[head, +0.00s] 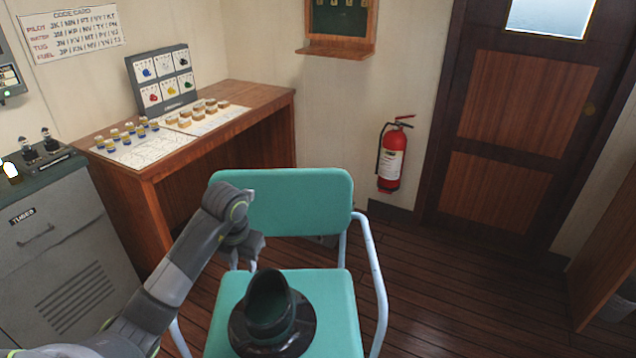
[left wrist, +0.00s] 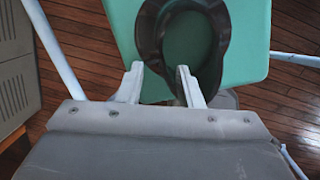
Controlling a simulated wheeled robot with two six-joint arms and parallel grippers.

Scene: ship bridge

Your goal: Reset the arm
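My left arm comes in from the lower left of the head view, and its gripper (head: 252,246) hangs over the teal chair (head: 318,300), in front of the backrest. In the left wrist view the two pale fingers of the left gripper (left wrist: 160,80) stand apart with nothing held between them. A dark, glossy, rounded object (head: 270,318), perhaps a cap, rests on the chair seat below the gripper. It also shows just beyond the fingertips in the left wrist view (left wrist: 150,42). My right gripper is not in view.
A wooden desk (head: 235,105) with small labelled pieces, sheets and a grey card panel (head: 162,78) stands at the back left. A grey cabinet (head: 60,255) is at the left. A red extinguisher (head: 392,158) hangs beside the door (head: 520,130).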

